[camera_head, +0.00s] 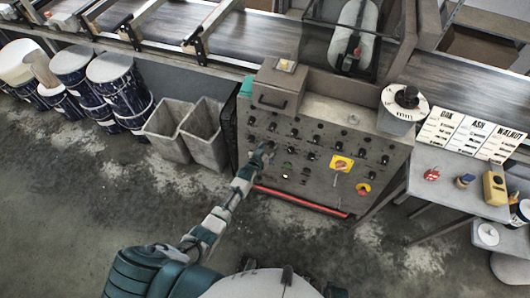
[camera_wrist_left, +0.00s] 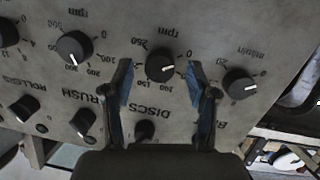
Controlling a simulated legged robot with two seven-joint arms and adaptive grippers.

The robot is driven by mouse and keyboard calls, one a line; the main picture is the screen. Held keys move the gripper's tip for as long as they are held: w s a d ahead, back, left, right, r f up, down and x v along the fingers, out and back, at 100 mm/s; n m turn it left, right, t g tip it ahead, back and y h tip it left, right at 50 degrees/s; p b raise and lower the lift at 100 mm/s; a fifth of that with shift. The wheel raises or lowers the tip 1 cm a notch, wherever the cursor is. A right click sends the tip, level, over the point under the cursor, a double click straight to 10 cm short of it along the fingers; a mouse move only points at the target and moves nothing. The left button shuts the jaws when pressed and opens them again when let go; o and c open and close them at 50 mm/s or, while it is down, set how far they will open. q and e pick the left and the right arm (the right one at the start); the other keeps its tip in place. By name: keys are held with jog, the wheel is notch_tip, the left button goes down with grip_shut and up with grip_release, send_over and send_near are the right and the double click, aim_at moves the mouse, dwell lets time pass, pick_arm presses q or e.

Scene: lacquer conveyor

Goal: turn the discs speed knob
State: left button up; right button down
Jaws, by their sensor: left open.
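The grey control panel (camera_head: 310,140) fills the middle of the head view, with several rows of black knobs. In the left wrist view the lettering is upside down. The word DISCS stands below a round black knob (camera_wrist_left: 161,66) with an rpm scale around it. My left gripper (camera_wrist_left: 160,78) is open, with one blue-padded finger on each side of this knob. I cannot tell whether the fingers touch it. In the head view my left gripper (camera_head: 267,150) is at the left part of the panel and hides the knob behind it. My right gripper is not in view.
Other black knobs (camera_wrist_left: 74,47) (camera_wrist_left: 238,83) flank the fingers closely. The panel also has a yellow switch plate (camera_head: 341,164) and a red bar (camera_head: 300,201) along its foot. Grey bins (camera_head: 206,135) stand left, a side table (camera_head: 450,185) right. The floor in front is mostly clear.

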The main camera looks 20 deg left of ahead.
pick_arm(q)
jog(key=v, duration=1.1)
jog(key=shift+s, duration=0.35)
jog(key=shift+a+f, duration=0.1)
jog(key=shift+f, duration=0.05)
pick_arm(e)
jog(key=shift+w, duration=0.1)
pick_arm(q)
jog(key=s+f+m+g, duration=0.2)
jog(key=s+f+g, duration=0.4)
jog(key=s+f, duration=1.05)
jog(key=s+f+g, duration=0.3)
jog(key=s+f, duration=0.2)
jog(key=s, duration=0.5)
jog(key=s+f+m+g+y, duration=0.1)
jog(key=s+f+g, duration=0.2)
jog(key=s, duration=0.7)
jog(key=shift+s+a+f+y+p, duration=0.25)
jog(key=shift+s+f+y+p, duration=0.15)
jog(key=shift+f, duration=0.55)
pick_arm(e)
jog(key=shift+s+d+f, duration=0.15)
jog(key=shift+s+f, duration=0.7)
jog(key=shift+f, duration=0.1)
pick_arm(q)
jog(key=shift+w, duration=0.15)
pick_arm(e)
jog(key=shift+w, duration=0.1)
